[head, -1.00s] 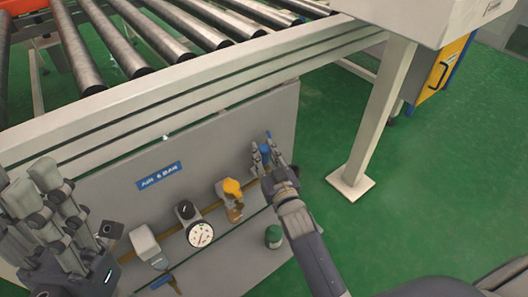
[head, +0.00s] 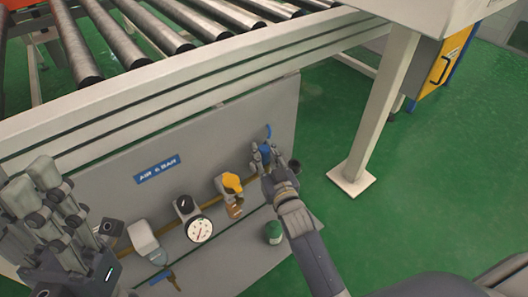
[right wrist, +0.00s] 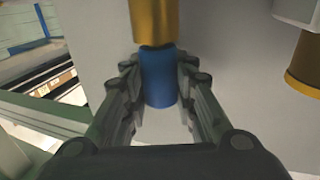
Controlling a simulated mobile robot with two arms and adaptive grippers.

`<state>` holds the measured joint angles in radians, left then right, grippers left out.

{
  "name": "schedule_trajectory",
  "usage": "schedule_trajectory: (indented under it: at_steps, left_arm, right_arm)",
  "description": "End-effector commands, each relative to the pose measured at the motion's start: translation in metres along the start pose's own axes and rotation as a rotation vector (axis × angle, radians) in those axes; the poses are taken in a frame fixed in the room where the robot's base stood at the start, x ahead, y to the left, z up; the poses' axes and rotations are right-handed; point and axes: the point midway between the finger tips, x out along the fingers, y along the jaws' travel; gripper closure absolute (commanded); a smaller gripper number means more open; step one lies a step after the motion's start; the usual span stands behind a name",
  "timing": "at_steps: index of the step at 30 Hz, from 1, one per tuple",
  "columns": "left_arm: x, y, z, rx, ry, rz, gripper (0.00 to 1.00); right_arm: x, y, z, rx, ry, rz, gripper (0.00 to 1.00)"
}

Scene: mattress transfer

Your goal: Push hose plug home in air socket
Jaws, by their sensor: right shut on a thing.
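The blue hose plug (head: 265,154) is between the fingers of my right gripper (head: 264,152), in front of the grey panel. In the right wrist view the blue plug (right wrist: 159,78) stands between the closed fingers. A brass cylinder (right wrist: 155,22), which looks like the air socket, is in line with the plug's end. The two meet or overlap in the picture; I cannot tell how deep the plug sits. In the head view the socket is hidden around my right gripper. My left gripper (head: 32,182) is at the left, fingers apart, with nothing seen in it.
The grey panel (head: 115,192) carries a yellow valve (head: 232,183), a gauge (head: 199,230), a dark knob (head: 185,205) and a blue label (head: 158,169). A conveyor leg (head: 377,120) stands to the right; green floor is open beyond.

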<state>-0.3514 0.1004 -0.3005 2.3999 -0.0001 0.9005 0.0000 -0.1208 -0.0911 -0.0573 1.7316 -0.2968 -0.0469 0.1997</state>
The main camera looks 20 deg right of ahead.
Motion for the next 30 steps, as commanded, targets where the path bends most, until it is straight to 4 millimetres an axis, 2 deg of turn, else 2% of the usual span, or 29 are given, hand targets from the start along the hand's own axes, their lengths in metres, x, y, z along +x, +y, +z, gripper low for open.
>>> schedule_trajectory:
  at_steps: [6,7,9,10,22,26,30]
  left_arm:
    - [-0.004,0.0,0.001,0.0,0.0,0.0,0.6]
    - [-0.003,0.0,0.001,0.0,-0.001,0.0,0.6]
    - [-0.003,0.0,0.001,0.0,-0.001,0.0,0.6]
    - [-0.003,0.0,0.001,0.0,-0.001,0.0,0.6]
    - [-0.001,-0.001,0.0,0.002,0.006,-0.001,0.6]
    - [-0.002,-0.001,0.0,0.001,0.004,-0.001,0.6]
    - [-0.002,0.0,0.0,0.001,0.002,0.0,0.6]
  right_arm:
    - [0.0,0.0,0.005,0.0,0.001,0.0,1.0]
    - [0.0,0.0,0.005,0.0,0.002,0.0,0.7]
    - [0.0,0.0,0.004,0.0,0.001,0.0,0.54]
    - [0.0,0.0,0.004,0.0,0.001,0.0,0.51]
    - [-0.004,0.0,0.006,0.0,-0.002,0.0,0.51]
    - [-0.017,0.0,0.007,0.0,-0.003,0.0,0.51]
    - [-0.042,0.0,0.007,-0.001,-0.003,0.0,0.51]
